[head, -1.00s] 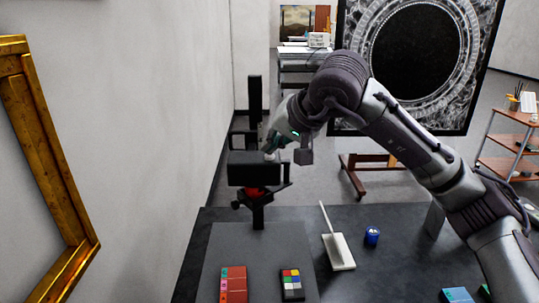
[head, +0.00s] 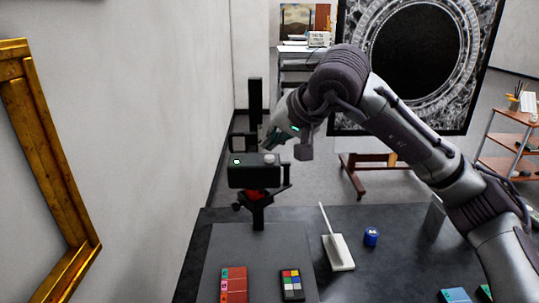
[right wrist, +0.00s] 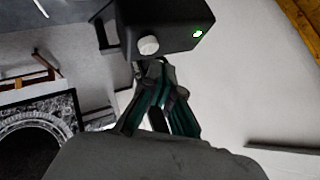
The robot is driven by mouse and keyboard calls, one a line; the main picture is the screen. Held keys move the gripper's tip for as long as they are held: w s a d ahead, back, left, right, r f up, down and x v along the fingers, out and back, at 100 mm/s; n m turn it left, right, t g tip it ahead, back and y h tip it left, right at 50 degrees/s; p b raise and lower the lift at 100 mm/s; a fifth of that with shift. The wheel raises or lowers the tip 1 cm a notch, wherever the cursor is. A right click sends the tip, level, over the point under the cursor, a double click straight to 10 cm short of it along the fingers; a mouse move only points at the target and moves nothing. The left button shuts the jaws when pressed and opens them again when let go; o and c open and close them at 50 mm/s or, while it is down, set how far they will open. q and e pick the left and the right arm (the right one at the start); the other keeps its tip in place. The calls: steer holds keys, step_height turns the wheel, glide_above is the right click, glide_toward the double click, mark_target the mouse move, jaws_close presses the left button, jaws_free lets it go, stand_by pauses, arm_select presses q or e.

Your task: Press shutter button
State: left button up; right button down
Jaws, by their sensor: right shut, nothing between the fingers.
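A black box-shaped camera (head: 254,176) sits on a dark upright stand above the table. On its top are a pale round button (head: 269,158) and a small lit green spot (head: 237,162). Both also show in the right wrist view, the pale button (right wrist: 148,45) and the green light (right wrist: 198,32). My right gripper (head: 268,146) is shut and empty, just behind and above the pale button. In the right wrist view its fingertips (right wrist: 152,66) are close to the button; I cannot tell whether they touch. My left gripper is not in view.
The dark table (head: 330,285) carries a grey mat, a red-brown box (head: 234,285), a colour chart (head: 291,285), a white block with a stick (head: 339,252) and a blue jar (head: 371,237). A gold frame (head: 45,170) hangs on the left wall.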

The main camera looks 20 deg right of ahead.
mark_target(272, 158)
steer(key=shift+r+p, duration=1.8)
steer(key=shift+r, duration=0.8)
